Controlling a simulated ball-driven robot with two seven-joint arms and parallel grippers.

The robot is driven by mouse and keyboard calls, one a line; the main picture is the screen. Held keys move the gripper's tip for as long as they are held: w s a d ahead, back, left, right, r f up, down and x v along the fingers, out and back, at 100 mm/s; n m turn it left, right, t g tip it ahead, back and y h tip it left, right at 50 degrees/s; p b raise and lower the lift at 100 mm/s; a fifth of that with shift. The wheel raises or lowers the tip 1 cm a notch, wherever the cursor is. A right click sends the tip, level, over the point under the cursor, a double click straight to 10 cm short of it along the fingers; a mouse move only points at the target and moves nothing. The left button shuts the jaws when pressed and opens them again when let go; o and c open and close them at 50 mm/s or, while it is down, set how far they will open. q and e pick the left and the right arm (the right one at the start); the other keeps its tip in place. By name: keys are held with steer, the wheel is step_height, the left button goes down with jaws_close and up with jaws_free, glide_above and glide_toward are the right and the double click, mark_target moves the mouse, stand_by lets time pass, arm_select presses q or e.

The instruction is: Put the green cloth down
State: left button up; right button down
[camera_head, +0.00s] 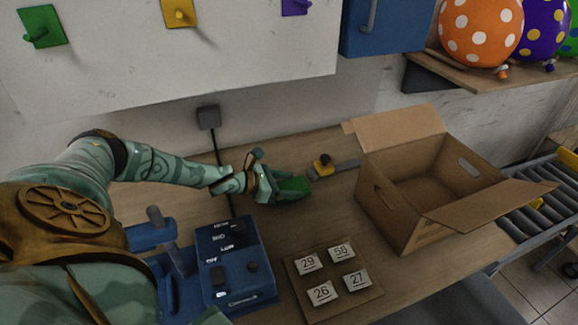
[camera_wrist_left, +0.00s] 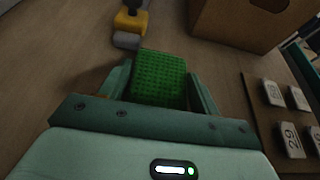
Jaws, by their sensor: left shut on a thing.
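The green cloth (camera_head: 293,187) is at the tip of my left gripper (camera_head: 276,186), over the wooden table in the head view. In the left wrist view the cloth (camera_wrist_left: 159,79) shows a dimpled green surface between the two fingers of my left gripper (camera_wrist_left: 160,92), which is shut on it. I cannot tell whether the cloth touches the table. My right gripper does not show in either view.
An open cardboard box (camera_head: 400,208) stands to the right. A yellow-and-grey tool (camera_head: 322,165) lies just beyond the cloth. A board with numbered tiles (camera_head: 331,283) and a blue machine (camera_head: 234,262) are nearer. Table (camera_head: 315,220) around the cloth is partly clear.

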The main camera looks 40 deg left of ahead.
arm_select(q)
step_height(320, 180, down, 2)
steer(key=shift+f, duration=0.1)
steer(key=shift+f, duration=0.1)
steer(key=o, duration=1)
steer(key=shift+s+r, duration=0.15)
steer(key=shift+r, duration=0.2)
steer(key=p+v, duration=0.1)
steer(key=v, duration=1)
steer(key=shift+s+a, duration=0.25)
